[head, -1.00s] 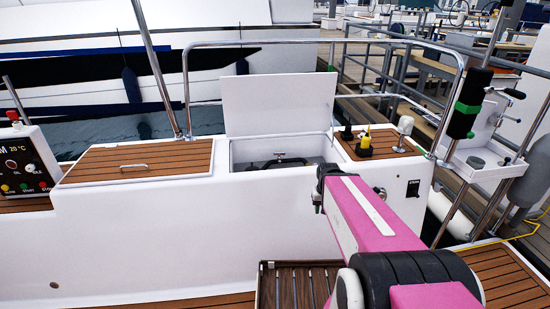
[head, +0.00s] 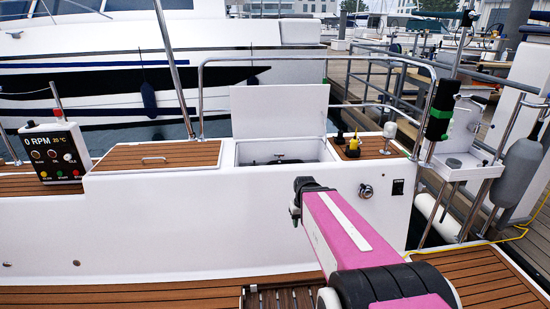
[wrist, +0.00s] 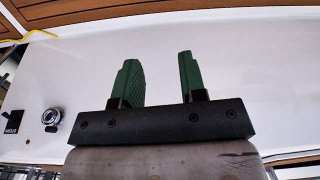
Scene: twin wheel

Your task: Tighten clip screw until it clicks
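My gripper (wrist: 158,57) shows in the wrist view with its two green fingers apart and nothing between them. Behind the fingers is the plain white side of the boat's seat moulding. In the head view the end of my pink arm is in front of this white side, below the open locker (head: 243,153); the fingers cannot be made out there. I cannot make out a clip screw in either view. The locker's inside is dark, with indistinct dark fittings near its front edge.
The white locker lid (head: 278,111) stands raised. Right of it, a teak top (head: 372,150) carries a yellow and black item (head: 353,147). A round chrome fitting (head: 365,191) and a black panel (head: 397,187) sit on the white side. A control box (head: 55,152) is at left.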

